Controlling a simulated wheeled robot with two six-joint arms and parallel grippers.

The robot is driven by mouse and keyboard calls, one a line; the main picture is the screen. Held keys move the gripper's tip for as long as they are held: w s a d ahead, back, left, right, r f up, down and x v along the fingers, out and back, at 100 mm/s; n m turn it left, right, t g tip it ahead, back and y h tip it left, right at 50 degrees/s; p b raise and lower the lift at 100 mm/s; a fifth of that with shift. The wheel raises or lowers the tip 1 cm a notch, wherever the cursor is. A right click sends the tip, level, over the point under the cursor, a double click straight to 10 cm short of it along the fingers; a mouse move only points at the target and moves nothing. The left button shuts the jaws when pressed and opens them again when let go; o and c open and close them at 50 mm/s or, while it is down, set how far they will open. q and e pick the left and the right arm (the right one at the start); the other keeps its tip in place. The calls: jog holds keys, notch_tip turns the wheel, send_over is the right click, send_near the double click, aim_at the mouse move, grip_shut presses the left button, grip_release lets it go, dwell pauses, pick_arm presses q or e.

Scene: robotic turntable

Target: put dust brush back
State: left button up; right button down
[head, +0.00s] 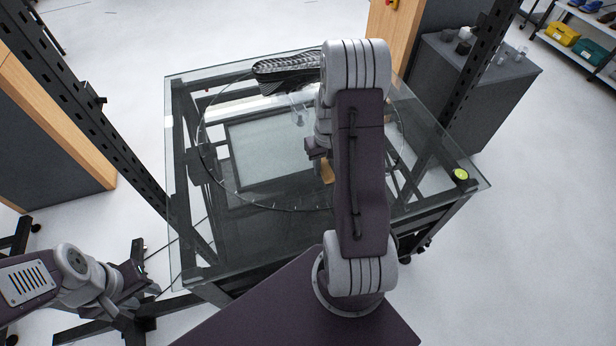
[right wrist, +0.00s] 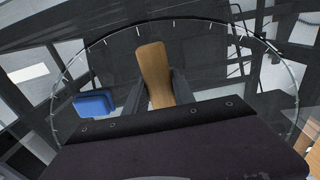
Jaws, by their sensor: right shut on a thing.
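The dust brush shows as a flat wooden handle (right wrist: 153,75) between the fingers of my right gripper (right wrist: 157,88) in the right wrist view. My right gripper is shut on it. In the head view a small tan piece of the brush (head: 327,172) shows beside my right arm, over the glass turntable (head: 265,150); my arm hides the rest. The bristles cannot be made out, nor whether the brush touches the glass. My left gripper (head: 138,288) is low at the left, away from the table; its jaw opening is unclear.
A black, ribbed shoe-like object (head: 285,70) is at the turntable's far side. A green-yellow button (head: 461,174) sits at the table's right corner. Dark uprights stand left and right. A grey cabinet (head: 490,85) with small items is behind right. A blue object (right wrist: 95,103) shows in the wrist view.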

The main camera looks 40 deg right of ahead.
aim_at(308, 183)
jog(key=w+a+f, duration=0.1)
jog(key=w, duration=0.1)
jog(key=w+a+f, duration=0.2)
jog(key=shift+a+p, duration=0.15)
jog(key=shift+p, duration=0.15)
notch_tip(308, 183, down, 4)
jog(key=shift+f+p, duration=0.1)
jog(key=shift+p, duration=0.2)
jog(key=shift+f, duration=0.1)
jog(key=c, duration=1.1)
grip_release()
jog(key=shift+o, duration=0.2)
notch_tip(308, 183, up, 12)
jog(key=b, duration=0.1)
jog(key=s+a+r+n, duration=0.1)
jog(key=s+a, duration=0.5)
jog(key=a, duration=0.2)
jog(key=s+a+r+n+t, duration=0.1)
jog(key=s+a+r+n, duration=0.1)
jog(key=s+a, duration=0.4)
jog(key=shift+a+r, duration=0.15)
jog(key=shift+a, duration=0.95)
